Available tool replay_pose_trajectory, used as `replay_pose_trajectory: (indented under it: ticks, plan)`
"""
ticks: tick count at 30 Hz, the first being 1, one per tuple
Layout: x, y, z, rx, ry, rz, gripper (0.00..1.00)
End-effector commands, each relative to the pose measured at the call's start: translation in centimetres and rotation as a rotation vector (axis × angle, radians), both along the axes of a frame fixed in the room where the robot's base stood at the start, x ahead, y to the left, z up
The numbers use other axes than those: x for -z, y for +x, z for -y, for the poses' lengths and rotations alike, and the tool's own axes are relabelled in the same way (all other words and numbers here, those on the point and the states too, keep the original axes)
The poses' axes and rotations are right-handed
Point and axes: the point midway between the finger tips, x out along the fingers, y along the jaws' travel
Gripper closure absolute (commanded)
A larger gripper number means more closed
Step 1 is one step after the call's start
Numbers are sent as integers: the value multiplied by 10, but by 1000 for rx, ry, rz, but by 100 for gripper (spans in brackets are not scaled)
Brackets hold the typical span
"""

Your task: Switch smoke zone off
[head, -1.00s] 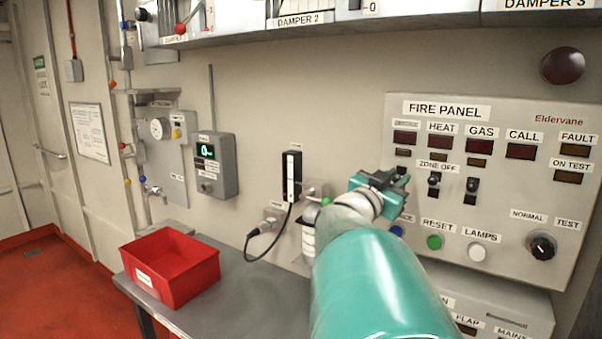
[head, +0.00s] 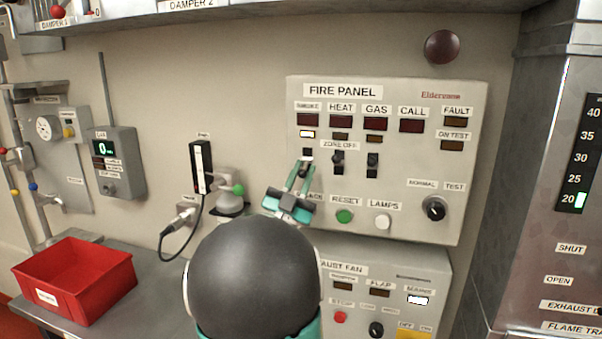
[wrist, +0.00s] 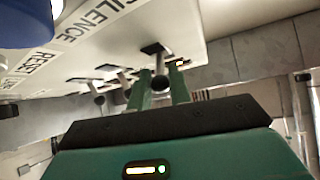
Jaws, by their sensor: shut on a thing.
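The grey fire panel (head: 470,155) is on the wall ahead. Its smoke zone switch (head: 307,154) is the leftmost of three in the ZONE OFF row. My gripper (head: 301,172) reaches up to it from below, with its green fingers shut on the lever. In the wrist view, the metal lever of the smoke zone switch (wrist: 160,64) lies between the fingers of my gripper (wrist: 159,88). The small smoke zone lamp (head: 307,134) glows white, while the red smoke lamp (head: 308,120) above is dark. The fingers partly hide the lever, so its exact tilt is unclear.
The heat switch (head: 338,160) and gas switch (head: 372,162) stand close on the right. A green reset button (head: 344,216), a white lamps button (head: 383,221) and a dial (head: 434,208) sit lower. A red bin (head: 75,282) stands on the bench at left.

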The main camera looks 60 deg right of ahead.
Motion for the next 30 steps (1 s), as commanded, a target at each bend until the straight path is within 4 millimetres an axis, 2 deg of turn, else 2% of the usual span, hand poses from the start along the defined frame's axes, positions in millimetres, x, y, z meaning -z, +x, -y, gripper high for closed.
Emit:
replay_pose_trajectory:
  ticks: [15,16,18,30]
  plan:
    - [0,0,2,0,-21,5,100]
    - [0,0,2,0,-20,5,76]
    - [0,0,2,1,-20,4,63]
    - [6,1,-3,1,-20,4,62]
